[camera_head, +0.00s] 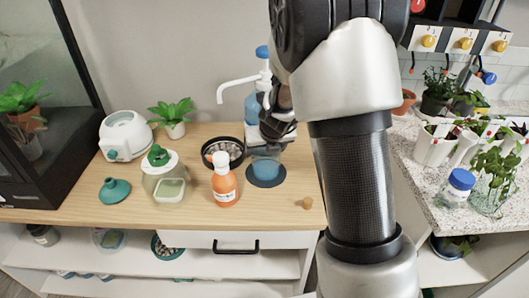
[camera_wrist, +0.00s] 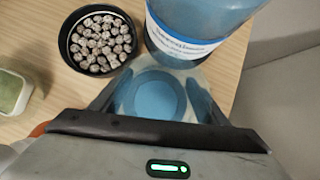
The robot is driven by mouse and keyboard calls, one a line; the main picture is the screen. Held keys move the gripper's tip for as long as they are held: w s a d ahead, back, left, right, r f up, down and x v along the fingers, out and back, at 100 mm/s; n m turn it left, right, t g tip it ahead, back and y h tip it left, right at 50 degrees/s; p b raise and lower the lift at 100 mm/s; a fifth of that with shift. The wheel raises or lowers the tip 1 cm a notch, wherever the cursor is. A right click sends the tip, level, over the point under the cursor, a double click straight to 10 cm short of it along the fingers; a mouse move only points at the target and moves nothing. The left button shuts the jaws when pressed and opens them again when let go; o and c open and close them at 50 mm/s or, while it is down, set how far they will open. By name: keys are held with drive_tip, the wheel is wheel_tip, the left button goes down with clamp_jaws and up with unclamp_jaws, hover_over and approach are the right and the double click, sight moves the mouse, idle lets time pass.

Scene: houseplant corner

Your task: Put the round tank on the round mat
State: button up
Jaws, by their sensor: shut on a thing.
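The round tank (camera_head: 265,166) is a small translucent blue vessel. My gripper (camera_head: 272,148) is shut on it from above. In the wrist view, the tank (camera_wrist: 157,98) shows as a blue circle between the fingers. The round mat (camera_head: 267,184) is a dark blue disc on the wooden counter, and the tank appears upright over it, within its outline. I cannot tell whether the tank's base touches the mat. My gripper and arm hide part of the tank's upper side in the head view.
A blue water bottle (camera_wrist: 195,25) with a white pump (camera_head: 240,88) stands close behind the tank. A black bowl of pebbles (camera_head: 223,151) and an orange bottle (camera_head: 224,180) stand to the left. A small cork-like piece (camera_head: 307,203) lies at front right.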

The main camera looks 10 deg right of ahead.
drive_tip(key=o, duration=1.3)
drive_tip(key=shift+o, duration=0.2)
drive_tip(key=p+v, duration=0.6)
drive_tip(key=v, duration=0.6)
drive_tip(key=shift+a+r, duration=0.1)
drive_tip(key=s+a+r+n+y, duration=0.35)
drive_tip(key=s+r+n, duration=0.75)
drive_tip(key=n, duration=0.6)
drive_tip(key=s+d+r+n+h, duration=0.2)
drive_tip(key=s+n, duration=0.5)
drive_tip(key=n, duration=0.2)
drive_tip(key=s+d+r+n+g+h, duration=0.1)
drive_tip(key=s+r+n, duration=0.2)
drive_tip(key=s+n, duration=0.4)
drive_tip(key=n, duration=0.2)
drive_tip(key=shift+s+d+n+h, duration=0.3)
drive_tip(key=shift+d+h, duration=0.05)
drive_tip(key=shift+r, duration=0.1)
